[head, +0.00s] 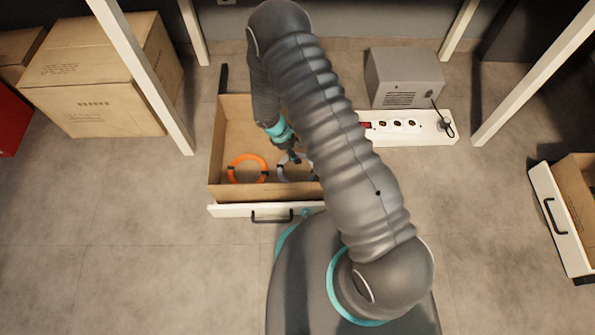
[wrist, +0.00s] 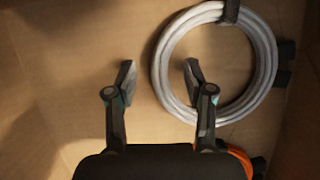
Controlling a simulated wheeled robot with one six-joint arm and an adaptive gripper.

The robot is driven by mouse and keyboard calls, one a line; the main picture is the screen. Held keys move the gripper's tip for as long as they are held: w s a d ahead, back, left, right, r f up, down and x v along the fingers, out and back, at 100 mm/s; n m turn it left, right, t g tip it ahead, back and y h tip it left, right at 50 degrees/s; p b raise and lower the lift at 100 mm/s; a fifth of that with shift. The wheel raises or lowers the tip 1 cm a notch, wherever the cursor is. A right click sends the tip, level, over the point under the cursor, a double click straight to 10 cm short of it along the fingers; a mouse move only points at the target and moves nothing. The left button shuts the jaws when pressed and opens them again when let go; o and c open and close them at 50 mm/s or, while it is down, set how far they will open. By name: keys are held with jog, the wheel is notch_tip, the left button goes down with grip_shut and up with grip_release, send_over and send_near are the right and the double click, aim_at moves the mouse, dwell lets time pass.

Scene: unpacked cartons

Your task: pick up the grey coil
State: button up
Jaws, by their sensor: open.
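The grey coil (wrist: 163,62) lies in an open drawer (head: 229,190), bound with dark ties, and fills the upper right of the wrist view. In the head view the coil (head: 281,172) is partly hidden by my gripper and arm. My gripper (wrist: 160,82) is open and empty. In the wrist view its right finger overlaps the coil's left side, inside the ring's outline, and its left finger is to the left of the coil. In the head view my gripper (head: 291,158) is over the coil. I cannot tell whether a finger touches it.
An orange coil (head: 233,164) lies left of the grey one in the drawer, and its edge shows at the lower right of the wrist view (wrist: 240,158). Drawer walls enclose both. A power strip (head: 420,133) and grey box (head: 405,75) are right; a large carton (head: 100,85) is left.

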grip_shut()
dwell(0.3)
notch_tip(320, 180, up, 18)
jog(key=p, duration=0.3)
dwell(0.4)
dwell(0.6)
